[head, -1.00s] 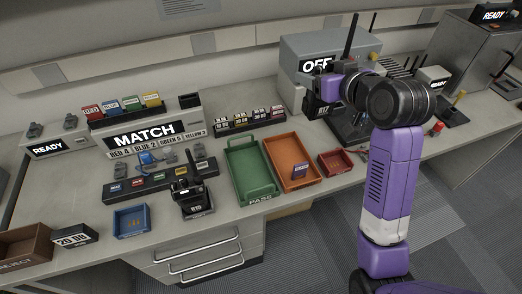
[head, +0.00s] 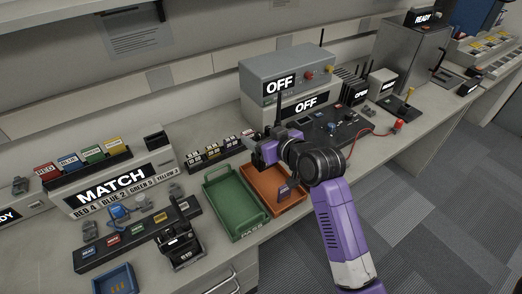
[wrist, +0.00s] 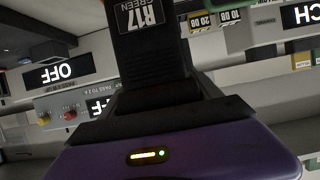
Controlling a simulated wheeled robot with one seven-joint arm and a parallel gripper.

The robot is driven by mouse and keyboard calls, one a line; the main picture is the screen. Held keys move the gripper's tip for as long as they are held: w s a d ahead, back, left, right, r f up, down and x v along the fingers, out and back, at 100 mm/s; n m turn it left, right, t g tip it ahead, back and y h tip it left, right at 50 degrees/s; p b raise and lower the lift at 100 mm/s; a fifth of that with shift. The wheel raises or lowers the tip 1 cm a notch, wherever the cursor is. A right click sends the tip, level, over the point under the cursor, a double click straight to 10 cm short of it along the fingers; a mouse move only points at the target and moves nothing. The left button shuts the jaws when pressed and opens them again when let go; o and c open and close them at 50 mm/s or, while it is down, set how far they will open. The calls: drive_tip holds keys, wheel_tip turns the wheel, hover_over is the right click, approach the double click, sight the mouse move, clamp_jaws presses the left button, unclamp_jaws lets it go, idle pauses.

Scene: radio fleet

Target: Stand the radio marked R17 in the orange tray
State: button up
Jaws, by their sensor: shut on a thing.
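The radio marked R17 (wrist: 140,16) with a "GREEN" label shows at the top of the wrist view, upside down, between my dark fingers. In the head view its thin dark antenna (head: 280,108) rises above my gripper (head: 262,152); its body is mostly hidden. My gripper is shut on the radio and holds it near the far end of the orange tray (head: 258,187). I cannot tell how high it is above the bench. The tray holds a small dark blue card (head: 284,193) near its right side, partly covered by my arm.
A green PASS tray (head: 236,224) lies directly left of the orange tray. Another radio marked R1-something (head: 178,243) stands left, near the bench edge. A grey tester reading OFF (head: 285,72) stands behind my gripper. A red lead (head: 368,132) runs along the bench at right.

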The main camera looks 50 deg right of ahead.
drive_tip(key=shift+f, duration=2.8)
drive_tip(key=shift+f, duration=0.15)
drive_tip(key=o, duration=1.9)
drive_tip(key=shift+c, duration=0.2)
